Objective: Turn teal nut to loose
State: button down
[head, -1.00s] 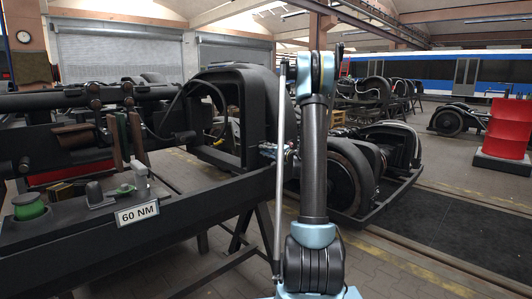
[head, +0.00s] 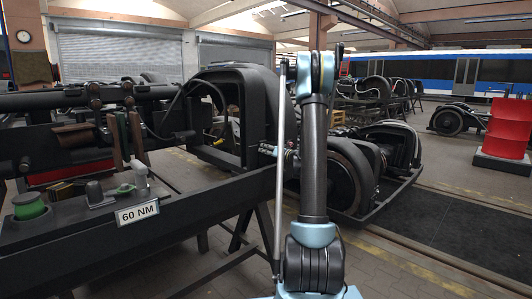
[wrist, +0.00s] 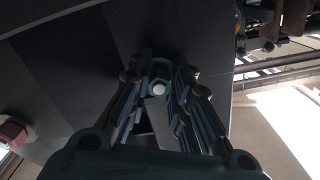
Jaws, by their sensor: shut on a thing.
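The teal nut (wrist: 158,70) sits on a dark plate in the wrist view, around a pale round bolt end (wrist: 159,88). My gripper (wrist: 160,77) is shut on the nut, with one finger on each side of it. The fingers and the palm hide parts of the nut's sides. In the head view my gripper (head: 270,150) reaches left from my arm to the end of the dark bogie frame (head: 225,195). The nut itself cannot be made out there.
A red nut (wrist: 13,132) sits at the left in the wrist view. A "60 NM" sign (head: 137,214) and a green spool (head: 29,206) are on the frame's near ledge. A second bogie (head: 350,175) stands behind my arm.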

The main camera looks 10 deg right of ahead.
jog(key=shift+n, duration=0.6)
jog(key=shift+w+d, duration=0.1)
jog(key=c, duration=1.5)
grip_release()
jog(key=shift+f, duration=0.1)
jog(key=shift+o, duration=0.2)
jog(key=v, duration=1.2)
